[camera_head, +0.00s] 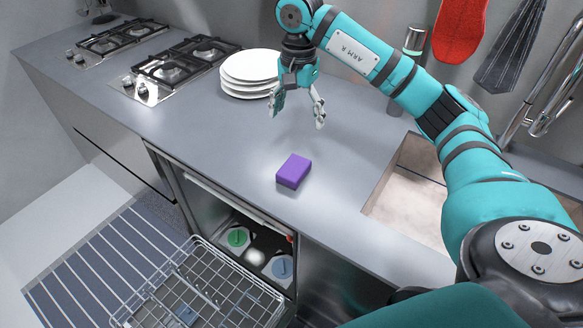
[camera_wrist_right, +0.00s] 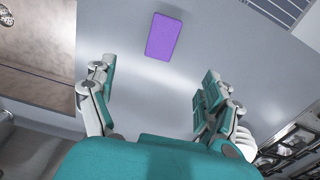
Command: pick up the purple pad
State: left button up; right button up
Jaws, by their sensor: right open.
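The purple pad (camera_head: 294,171) is a small rectangular block lying flat on the grey countertop, near its front edge. It also shows whole in the right wrist view (camera_wrist_right: 165,37), ahead of the fingers and apart from them. My right gripper (camera_head: 298,110) is open and empty above the counter, behind the pad and beside the plates. In the right wrist view its two fingers (camera_wrist_right: 155,95) stand wide apart with bare counter between them. My left gripper is not in view.
A stack of white plates (camera_head: 250,84) stands left of my right gripper. Two gas hobs (camera_head: 172,66) lie further left. A sink (camera_head: 408,190) is to the right. Below the front edge is an open dishwasher with its wire rack (camera_head: 205,290) out. The counter around the pad is clear.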

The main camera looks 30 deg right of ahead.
jog(key=p, duration=0.3)
send_over(295, 165)
notch_tip(295, 165, down, 11)
jog(key=shift+s+d+f, duration=0.1)
jog(key=shift+s+f, duration=0.05)
jog(key=shift+f, duration=0.05)
notch_tip(295, 165, down, 5)
jog(key=shift+r+p, duration=0.1)
jog(key=shift+p, duration=1.05)
jog(key=shift+f, duration=0.3)
jog(key=c, duration=1)
jog(key=shift+r, duration=0.2)
